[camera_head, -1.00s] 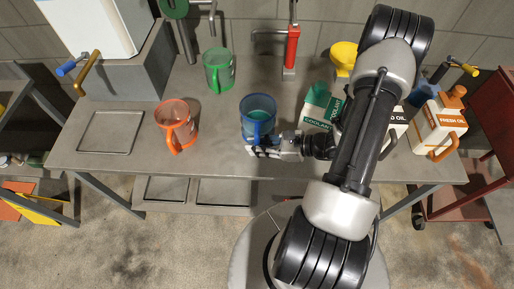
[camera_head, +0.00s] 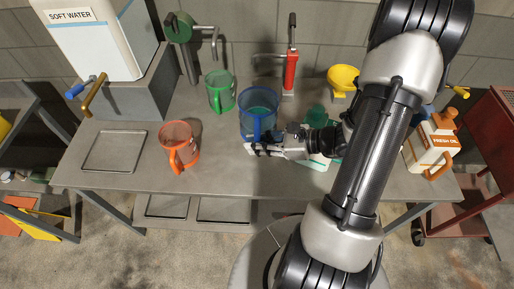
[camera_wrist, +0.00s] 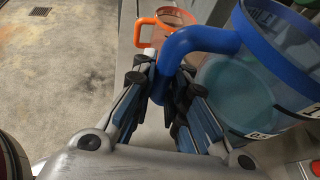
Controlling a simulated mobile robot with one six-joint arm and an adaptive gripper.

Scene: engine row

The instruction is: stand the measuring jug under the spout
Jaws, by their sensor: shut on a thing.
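A clear blue-rimmed measuring jug (camera_head: 260,100) with teal liquid inside is upright at the middle of the bench, seemingly held above it. My gripper (camera_head: 271,143) is shut on its blue handle. In the wrist view my fingers (camera_wrist: 166,88) close around the handle of the blue jug (camera_wrist: 265,75). A brass spout (camera_head: 94,93) with a blue-handled tap juts from the soft water tank (camera_head: 100,42) at the back left. A square plate (camera_head: 115,151) lies on the bench in front of it. A green pump (camera_head: 179,27) and a red pump (camera_head: 291,68) also have spouts.
An orange jug (camera_head: 179,144) stands between the square plate and the blue jug. A green jug (camera_head: 220,92) stands behind. A yellow funnel (camera_head: 342,77) and a fresh oil can (camera_head: 433,141) are on the right. My arm hides part of the right side.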

